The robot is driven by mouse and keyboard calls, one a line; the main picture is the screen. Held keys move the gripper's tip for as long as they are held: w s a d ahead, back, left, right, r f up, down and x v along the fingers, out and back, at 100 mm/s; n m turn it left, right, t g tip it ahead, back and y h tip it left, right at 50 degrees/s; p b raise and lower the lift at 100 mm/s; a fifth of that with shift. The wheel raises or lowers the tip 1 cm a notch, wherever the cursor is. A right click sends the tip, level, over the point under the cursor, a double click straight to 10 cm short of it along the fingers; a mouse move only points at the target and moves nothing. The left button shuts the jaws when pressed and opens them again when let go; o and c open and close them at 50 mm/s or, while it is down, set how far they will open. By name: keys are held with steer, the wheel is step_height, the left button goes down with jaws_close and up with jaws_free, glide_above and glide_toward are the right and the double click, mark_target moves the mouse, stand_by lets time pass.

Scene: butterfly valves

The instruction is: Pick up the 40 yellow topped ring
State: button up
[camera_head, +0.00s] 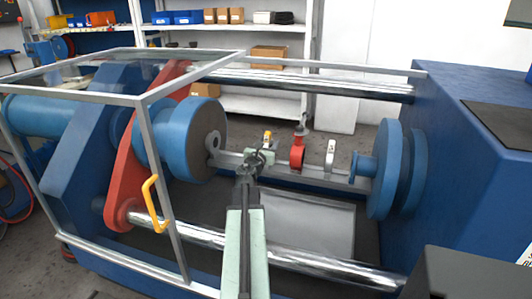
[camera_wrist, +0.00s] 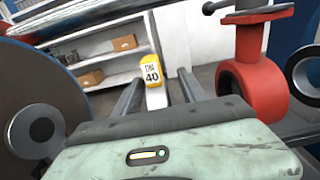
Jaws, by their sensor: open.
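The yellow topped ring (camera_wrist: 152,72) shows its upper part in the wrist view, a white tag with a black "40" and a yellow cap. In the head view its small yellow and white top (camera_head: 267,136) stands just behind my gripper (camera_head: 260,157). In the wrist view my gripper (camera_wrist: 161,76) is open, its two grey fingers apart with the tag between them in the picture. I cannot tell whether either finger touches it. The lower part of the ring is hidden behind my gripper's body.
A red valve (camera_wrist: 250,85) stands close on the right, also in the head view (camera_head: 297,152). A white-topped ring (camera_head: 330,157) is further right. A grey ring (camera_head: 212,141) stands left by the large blue flange (camera_head: 205,120). Chrome bars (camera_head: 330,84) and a frame (camera_head: 190,62) surround the area.

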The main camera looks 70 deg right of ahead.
steer(key=shift+w+d, duration=0.15)
steer(key=shift+d, duration=0.45)
steer(key=shift+w+a, duration=0.15)
jaws_close()
stand_by(0.8)
